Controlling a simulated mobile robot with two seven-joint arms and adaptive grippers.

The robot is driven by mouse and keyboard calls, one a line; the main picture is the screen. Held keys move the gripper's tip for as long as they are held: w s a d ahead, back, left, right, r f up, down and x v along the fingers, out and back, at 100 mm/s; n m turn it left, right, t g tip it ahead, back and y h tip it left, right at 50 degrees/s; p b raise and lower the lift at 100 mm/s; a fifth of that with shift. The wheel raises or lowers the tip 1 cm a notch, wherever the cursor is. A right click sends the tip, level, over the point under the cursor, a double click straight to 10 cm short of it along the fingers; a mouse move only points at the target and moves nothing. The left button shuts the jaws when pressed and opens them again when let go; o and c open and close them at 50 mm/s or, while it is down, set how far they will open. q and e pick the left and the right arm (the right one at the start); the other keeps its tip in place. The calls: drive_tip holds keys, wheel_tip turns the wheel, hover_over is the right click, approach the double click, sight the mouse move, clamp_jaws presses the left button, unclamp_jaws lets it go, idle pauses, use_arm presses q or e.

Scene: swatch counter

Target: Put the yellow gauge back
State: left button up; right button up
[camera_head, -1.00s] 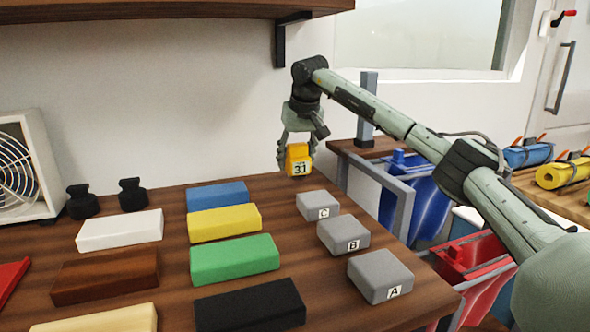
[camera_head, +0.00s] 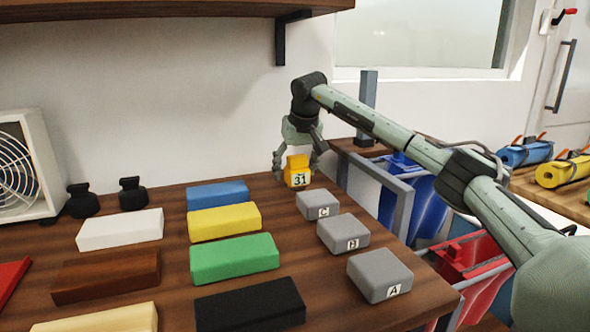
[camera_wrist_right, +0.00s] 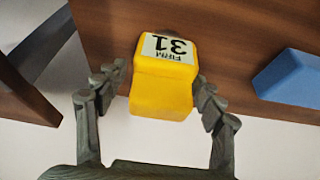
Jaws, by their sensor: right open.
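The yellow gauge (camera_head: 298,172), marked 31, stands on the dark wood counter at its back, behind the grey block marked C. In the right wrist view the gauge (camera_wrist_right: 163,85) sits between the two fingers, and its label reads "FIRM 31". My right gripper (camera_head: 297,178) is open around the gauge, with a finger on each side; it also shows in the right wrist view (camera_wrist_right: 160,92). A gap shows between the gauge and the fingers there. My left gripper is not in view.
Grey blocks C (camera_head: 317,205), B (camera_head: 343,234) and A (camera_head: 380,275) line the counter's right side. Blue (camera_head: 217,195), yellow (camera_head: 224,221), green (camera_head: 234,259) and black (camera_head: 250,306) blocks lie left of them. A fan (camera_head: 25,165) stands at far left.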

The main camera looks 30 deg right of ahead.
drive_tip(key=v, duration=1.2)
drive_tip(key=shift+r, duration=0.15)
